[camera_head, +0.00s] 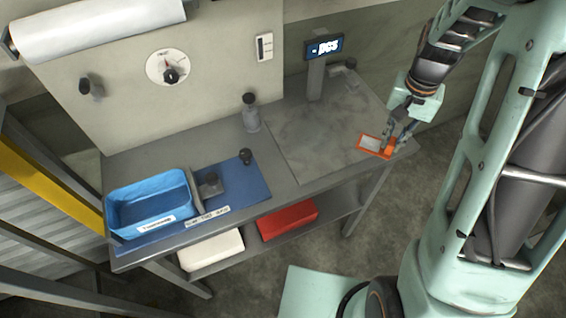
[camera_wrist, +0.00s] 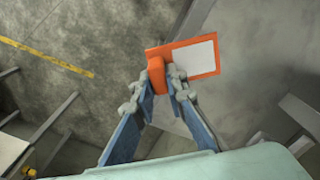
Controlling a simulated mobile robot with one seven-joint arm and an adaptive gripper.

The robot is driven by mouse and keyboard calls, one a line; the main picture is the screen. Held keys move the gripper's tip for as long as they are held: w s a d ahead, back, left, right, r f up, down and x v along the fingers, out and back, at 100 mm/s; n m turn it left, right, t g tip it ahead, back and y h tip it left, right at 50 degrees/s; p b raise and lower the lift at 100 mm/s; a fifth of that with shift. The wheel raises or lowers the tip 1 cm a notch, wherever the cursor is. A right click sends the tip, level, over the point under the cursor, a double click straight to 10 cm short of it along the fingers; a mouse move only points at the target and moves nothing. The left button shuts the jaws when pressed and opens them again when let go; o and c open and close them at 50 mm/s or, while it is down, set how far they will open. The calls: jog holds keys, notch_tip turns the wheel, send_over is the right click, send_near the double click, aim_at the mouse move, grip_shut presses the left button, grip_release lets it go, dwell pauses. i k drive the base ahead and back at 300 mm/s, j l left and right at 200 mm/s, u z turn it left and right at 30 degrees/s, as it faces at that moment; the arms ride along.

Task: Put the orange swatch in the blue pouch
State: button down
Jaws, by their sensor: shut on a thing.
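The orange swatch (camera_head: 364,149) is a flat orange card with a pale panel and a raised orange tab, at the right end of the bench. In the wrist view the swatch (camera_wrist: 160,52) shows its orange edge and white panel. My gripper (camera_head: 389,142) is shut on the tab; in the wrist view both fingertips (camera_wrist: 163,88) close around it. I cannot tell how far the swatch is above the bench. The only blue container is an open-topped blue bin (camera_head: 182,207), pouch-like, with a white label, at the bench's left end. Its visible inside looks empty.
A grey bottle (camera_head: 251,115) and a display post (camera_head: 316,78) stand toward the back. A red box (camera_head: 287,220) sits on the lower shelf.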

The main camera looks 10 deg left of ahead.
aim_at(158, 210)
jog(key=u, duration=0.65)
jog(key=j+u, duration=0.3)
jog(key=u, duration=0.35)
jog(key=i+j, duration=0.15)
jog(key=j, duration=0.15)
jog(key=i+j, duration=0.15)
jog(key=j, duration=0.15)
